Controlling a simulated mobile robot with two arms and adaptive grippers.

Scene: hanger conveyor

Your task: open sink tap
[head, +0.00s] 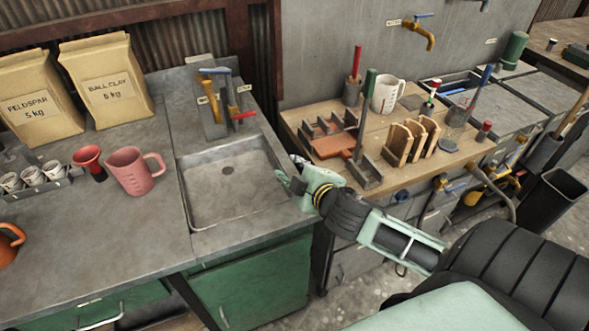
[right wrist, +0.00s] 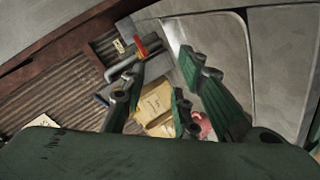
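The sink tap (head: 230,98) stands on a grey block behind the sink basin (head: 237,186). It has a yellow spout, a blue lever (head: 213,71) at the top and a red lever (head: 244,115) at the right. My right gripper (head: 289,178) is over the basin's right edge, in front of and to the right of the tap, apart from it. In the right wrist view my right gripper (right wrist: 160,88) has its fingers spread with nothing between them. The tap's red lever (right wrist: 140,47) shows beyond the fingers there. My left gripper is out of view.
A pink mug (head: 133,171), a red funnel (head: 90,161) and a cup rack stand on the counter left of the basin. Two paper bags (head: 105,80) stand behind. A wooden bench (head: 300,118) with tools and a white mug is to the right. The basin is empty.

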